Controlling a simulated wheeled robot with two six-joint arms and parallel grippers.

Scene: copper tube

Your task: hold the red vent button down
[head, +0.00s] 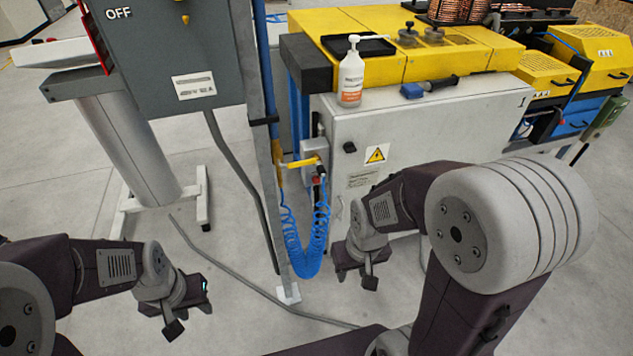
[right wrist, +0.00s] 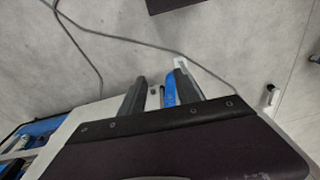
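The red vent button (head: 316,180) is a small red spot on the valve fitting below the yellow lever (head: 302,162), at the left end of the white cabinet. Details of it are too small to tell. My right gripper (head: 360,277) hangs in front of the cabinet, lower and to the right of the button, apart from it. In the right wrist view its two fingers (right wrist: 161,85) stand apart with nothing held between them. My left gripper (head: 188,312) points down over the floor at the lower left, far from the button, and looks open and empty.
A coiled blue hose (head: 306,250) hangs below the valve beside a grey post (head: 268,150). A grey cable (head: 240,283) crosses the floor. A grey panel (head: 180,60) stands at upper left.

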